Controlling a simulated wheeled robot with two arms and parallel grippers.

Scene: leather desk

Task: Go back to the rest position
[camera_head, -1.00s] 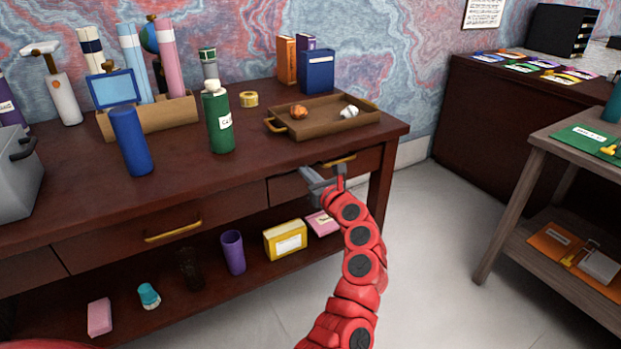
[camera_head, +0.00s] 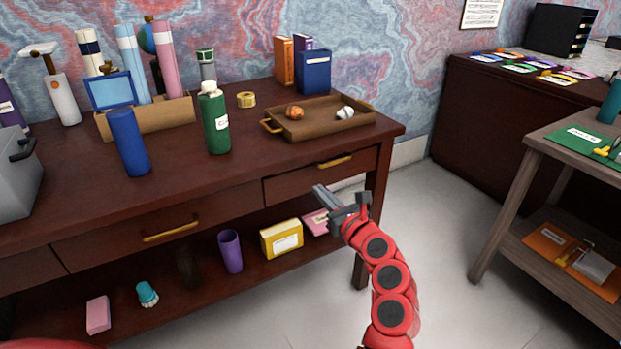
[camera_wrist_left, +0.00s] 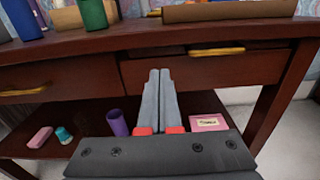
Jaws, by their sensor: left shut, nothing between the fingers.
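My left gripper (camera_head: 323,194), on a red jointed arm, is in front of the dark wooden desk (camera_head: 75,200), below the right drawer. Its grey fingers are together and empty. In the left wrist view the shut fingers (camera_wrist_left: 160,75) point toward the desk front, below the brass handle (camera_wrist_left: 217,51) of that drawer. In the head view, this handle (camera_head: 334,162) is apart from the fingers, and the drawer looks shut. My right gripper is not in view.
A brown tray (camera_head: 270,126) with two small objects, a green bottle (camera_head: 216,125) and a blue cylinder (camera_head: 129,145) stand on the desk. The lower shelf holds a purple cup (camera_head: 230,252) and a yellow box (camera_head: 281,240). A grey side table (camera_head: 515,190) stands right. Floor between is clear.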

